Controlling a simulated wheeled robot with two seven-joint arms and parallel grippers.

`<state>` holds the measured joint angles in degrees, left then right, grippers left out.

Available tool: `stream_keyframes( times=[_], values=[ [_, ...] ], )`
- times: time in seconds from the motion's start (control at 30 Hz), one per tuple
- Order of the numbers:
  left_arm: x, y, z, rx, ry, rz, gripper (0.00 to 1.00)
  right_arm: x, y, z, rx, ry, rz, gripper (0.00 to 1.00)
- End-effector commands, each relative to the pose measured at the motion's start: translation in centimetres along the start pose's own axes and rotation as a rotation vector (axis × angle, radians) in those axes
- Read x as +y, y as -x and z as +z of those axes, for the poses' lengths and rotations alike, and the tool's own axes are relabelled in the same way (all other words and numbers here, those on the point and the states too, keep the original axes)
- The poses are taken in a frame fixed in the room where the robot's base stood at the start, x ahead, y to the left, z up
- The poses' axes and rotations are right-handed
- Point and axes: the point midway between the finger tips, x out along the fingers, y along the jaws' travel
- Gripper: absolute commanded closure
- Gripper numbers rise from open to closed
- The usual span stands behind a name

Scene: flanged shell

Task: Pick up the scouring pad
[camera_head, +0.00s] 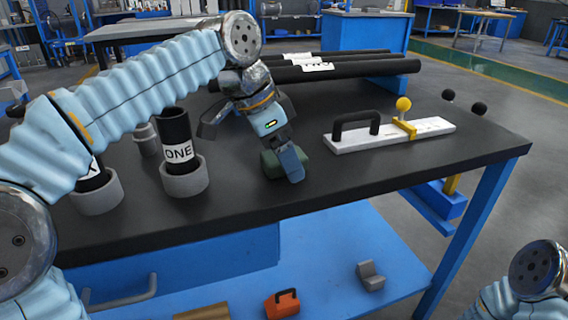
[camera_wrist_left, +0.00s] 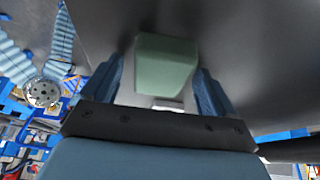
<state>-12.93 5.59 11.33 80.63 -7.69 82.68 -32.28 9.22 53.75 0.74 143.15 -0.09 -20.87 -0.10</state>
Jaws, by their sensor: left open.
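The scouring pad (camera_head: 270,164) is a small green block on the black table top near its front edge, partly hidden by my left gripper (camera_head: 284,164). In the left wrist view the pad (camera_wrist_left: 165,62) appears ahead of and between the two blue fingers of the left gripper (camera_wrist_left: 158,86). The left gripper is open, with a visible gap on each side of the pad.
Grey round holders, one with a black tube (camera_head: 175,138) labelled ONE, stand left of the pad. A white plate (camera_head: 360,142) with a black handle and yellow knob lies to the right. Long black tubes (camera_head: 340,69) lie behind. The front right table top is clear.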

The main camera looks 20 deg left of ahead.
Motion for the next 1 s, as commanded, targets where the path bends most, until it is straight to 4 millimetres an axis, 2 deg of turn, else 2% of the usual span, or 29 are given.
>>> stream_keyframes(
  times=[0.13, 0.5, 0.77, 0.87, 1.0],
  values=[
    [0.0, 0.0, 0.0, 0.0, 0.0, 0.0, 0.13, 0.0, 0.0, 0.0, 0.0, 0.0, 0.0, 1.0],
    [0.0, 0.1, 0.0, 0.0, 0.0, 0.0, 0.68, 0.0, 0.0, 0.0, 0.0, 0.0, 0.0, 1.0],
    [0.0, 0.3, -0.1, 0.0, 0.0, 0.0, 0.68, -0.1, 0.1, 0.0, 0.0, 0.0, -0.001, 1.0],
    [0.0, 0.9, -0.4, 0.001, 0.0, 0.0, 0.68, -0.2, 0.3, 0.1, -0.001, 0.001, -0.001, 1.0],
    [0.0, 3.0, -1.3, 0.003, -0.001, -0.001, 0.68, -0.7, 1.1, 0.2, -0.005, 0.004, -0.004, 1.0]
  ],
)
